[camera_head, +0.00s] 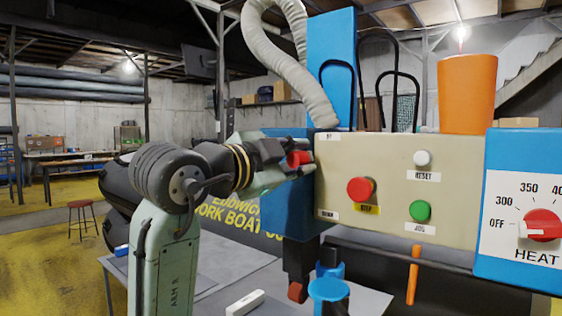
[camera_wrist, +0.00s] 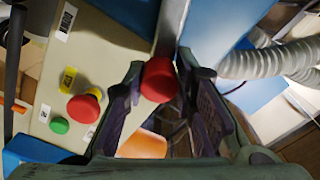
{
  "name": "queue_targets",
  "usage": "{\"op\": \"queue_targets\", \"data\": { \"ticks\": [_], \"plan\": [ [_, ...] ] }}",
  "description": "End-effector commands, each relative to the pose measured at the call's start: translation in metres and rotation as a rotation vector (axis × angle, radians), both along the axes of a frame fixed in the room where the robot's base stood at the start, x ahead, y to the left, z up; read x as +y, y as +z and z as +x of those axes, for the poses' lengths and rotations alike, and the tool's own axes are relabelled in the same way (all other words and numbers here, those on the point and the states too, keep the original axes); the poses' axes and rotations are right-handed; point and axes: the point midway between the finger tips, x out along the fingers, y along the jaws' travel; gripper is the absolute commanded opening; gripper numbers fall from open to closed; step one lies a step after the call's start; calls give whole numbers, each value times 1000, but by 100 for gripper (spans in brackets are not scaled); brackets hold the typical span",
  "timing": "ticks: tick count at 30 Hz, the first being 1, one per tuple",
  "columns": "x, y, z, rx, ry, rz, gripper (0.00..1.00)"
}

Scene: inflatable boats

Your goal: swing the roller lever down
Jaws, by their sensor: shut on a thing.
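The roller lever has a round red knob (camera_head: 297,158) at the left edge of the beige control panel (camera_head: 400,160). In the wrist view the red knob (camera_wrist: 158,80) sits between my two fingers, with its grey metal arm (camera_wrist: 171,30) running away from it. My gripper (camera_head: 299,162) is shut on the knob; its fingers also show in the wrist view (camera_wrist: 160,66). In the head view the knob is closer in height to the small upper label (camera_head: 329,137) than to the lower "DOWN" label (camera_head: 328,215). The lever's pivot is hidden.
The panel carries a red stop button (camera_head: 360,190), a green jog button (camera_head: 420,210) and a white reset button (camera_head: 422,158). A blue heat box (camera_head: 515,150) stands at right. A grey hose (camera_head: 290,60) hangs above my gripper. A grey table (camera_head: 230,280) lies below.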

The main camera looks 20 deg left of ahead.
Motion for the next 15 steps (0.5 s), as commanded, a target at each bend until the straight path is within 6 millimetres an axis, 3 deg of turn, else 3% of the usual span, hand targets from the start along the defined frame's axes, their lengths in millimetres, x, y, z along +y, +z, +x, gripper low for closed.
{"op": "queue_targets", "data": {
  "ticks": [1, 4, 15],
  "plan": [
    [-8, -12, 0, -8, -7, 40, 0],
    [-14, -20, -1, -40, -5, 128, 0],
    [-16, -51, -2, -158, -4, 458, 0]
  ]
}}
